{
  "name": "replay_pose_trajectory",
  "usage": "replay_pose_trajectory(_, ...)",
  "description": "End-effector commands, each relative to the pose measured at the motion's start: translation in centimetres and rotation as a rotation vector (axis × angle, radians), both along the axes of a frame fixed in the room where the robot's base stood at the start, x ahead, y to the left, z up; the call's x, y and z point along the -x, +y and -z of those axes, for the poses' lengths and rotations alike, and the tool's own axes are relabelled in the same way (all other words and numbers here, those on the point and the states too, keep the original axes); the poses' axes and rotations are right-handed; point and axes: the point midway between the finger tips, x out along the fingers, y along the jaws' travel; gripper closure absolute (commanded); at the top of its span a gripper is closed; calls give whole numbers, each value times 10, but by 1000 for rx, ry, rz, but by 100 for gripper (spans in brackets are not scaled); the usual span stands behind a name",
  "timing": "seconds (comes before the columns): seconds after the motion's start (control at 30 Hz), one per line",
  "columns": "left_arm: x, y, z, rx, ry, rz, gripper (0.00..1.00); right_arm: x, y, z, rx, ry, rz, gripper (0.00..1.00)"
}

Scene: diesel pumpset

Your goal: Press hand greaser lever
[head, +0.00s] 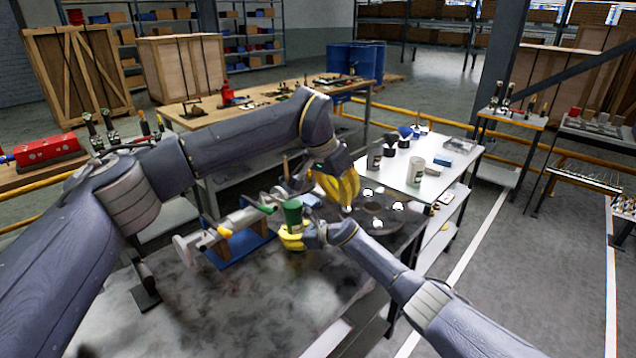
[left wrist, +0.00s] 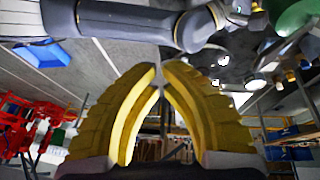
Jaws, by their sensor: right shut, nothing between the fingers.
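A dark green upright cylinder (head: 293,216), which looks like the hand greaser, stands at the workbench's middle. A green object also shows at the upper right of the left wrist view (left wrist: 296,17). I cannot make out the lever clearly. My right gripper (head: 291,239) is shut, with its yellow fingers at the foot of the green cylinder; whether they touch it I cannot tell. My left gripper (head: 342,187) is above and right of the cylinder, apart from it. In the left wrist view its yellow fingers (left wrist: 160,72) come together at the tips with nothing between them.
A grey pump assembly (head: 225,232) with a blue base (head: 240,249) lies left of the cylinder. A dark round plate with pale parts (head: 376,208) is to the right. A white table (head: 408,188) with cans stands behind it. The bench front (head: 265,310) is clear.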

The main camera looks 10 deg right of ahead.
Motion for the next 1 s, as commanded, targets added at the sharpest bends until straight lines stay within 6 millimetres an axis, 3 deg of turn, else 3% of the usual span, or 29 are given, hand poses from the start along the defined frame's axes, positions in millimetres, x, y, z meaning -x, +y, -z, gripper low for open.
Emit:
replay_pose_trajectory(0.27,25,-6,-7,242,64,202,100,0,-1,0,1,-1,1,100)
replay_pose_trajectory(0.53,42,-7,-33,526,84,308,100,0,-1,0,1,-1,1,100)
replay_pose_trajectory(0.77,42,2,-61,764,66,301,100,0,-1,-1,1,-1,1,100)
replay_pose_trajectory(1.0,23,22,-87,973,18,202,100,0,-1,-1,1,-1,1,100)
